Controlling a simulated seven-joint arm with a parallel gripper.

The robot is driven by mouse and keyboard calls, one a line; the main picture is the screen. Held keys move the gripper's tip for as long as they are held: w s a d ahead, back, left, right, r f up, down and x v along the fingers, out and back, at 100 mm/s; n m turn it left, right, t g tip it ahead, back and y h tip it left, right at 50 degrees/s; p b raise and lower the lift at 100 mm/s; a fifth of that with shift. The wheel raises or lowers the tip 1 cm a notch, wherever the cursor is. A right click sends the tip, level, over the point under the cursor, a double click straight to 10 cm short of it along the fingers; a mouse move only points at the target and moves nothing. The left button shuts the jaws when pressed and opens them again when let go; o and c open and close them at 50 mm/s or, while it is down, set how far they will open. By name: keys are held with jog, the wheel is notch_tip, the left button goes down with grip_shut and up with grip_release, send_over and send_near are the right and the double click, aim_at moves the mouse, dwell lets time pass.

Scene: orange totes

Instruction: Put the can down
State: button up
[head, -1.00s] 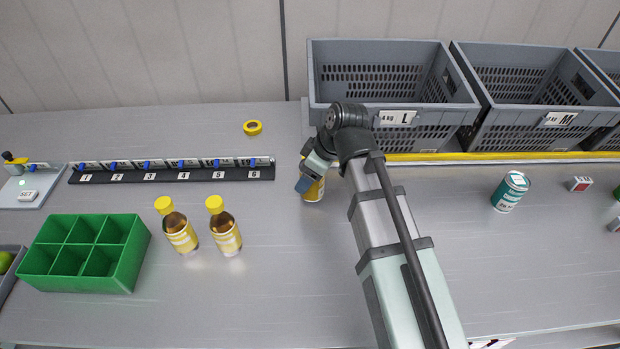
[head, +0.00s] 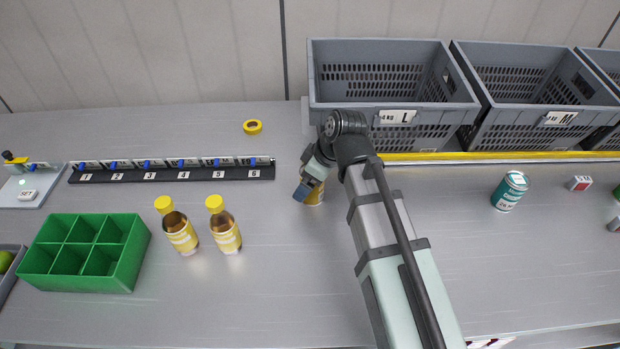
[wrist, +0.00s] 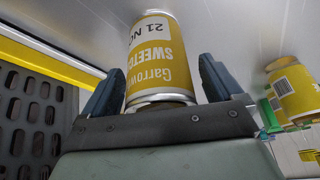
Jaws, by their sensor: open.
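The can (wrist: 158,58) is yellow with a silver rim, and its label reads "Garrow…" and "SWEETC…". In the wrist view it sits between the two blue fingers of my gripper (wrist: 162,66), which are open with a narrow gap at the right finger. In the head view my gripper (head: 306,190) is low over the bench (head: 280,270), and the can (head: 315,197) shows only in part behind the fingers. It appears to stand on the bench; its contact with the surface is hidden.
Grey crates marked L (head: 395,118) and M (head: 560,119) stand behind a yellow strip (head: 440,157). Two yellow-capped bottles (head: 181,238) and a green divided box (head: 125,265) are left. A teal can (head: 510,191) stands right. Yellow tape (head: 252,127) lies behind.

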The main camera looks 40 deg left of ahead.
jog(key=shift+r, duration=0.15)
jog(key=v, duration=1.2)
dwell(1.8)
